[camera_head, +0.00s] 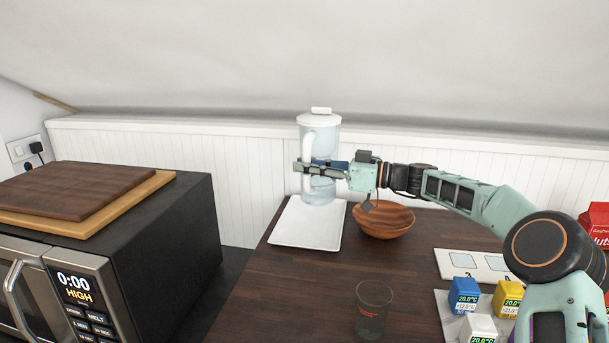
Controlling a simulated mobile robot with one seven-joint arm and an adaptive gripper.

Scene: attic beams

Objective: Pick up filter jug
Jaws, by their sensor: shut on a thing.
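The filter jug (321,134) is a tall, pale, see-through jug with a white lid and a white handle on its left side. It is upright at the far edge of the dark wooden table, behind the white tray. My gripper (308,168) reaches in from the right and is shut on the jug around its middle, with fingers across its front. The jug's base shows near the tray's far edge; I cannot tell whether it touches the table or hangs just above it.
A white tray (300,233) lies in front of the jug, with a wooden bowl (383,222) to its right. A glass (373,310) stands near the front. Several coloured cubes (464,296) are at right. A microwave (140,260) with cutting boards (75,190) stands left. A sloped ceiling hangs above.

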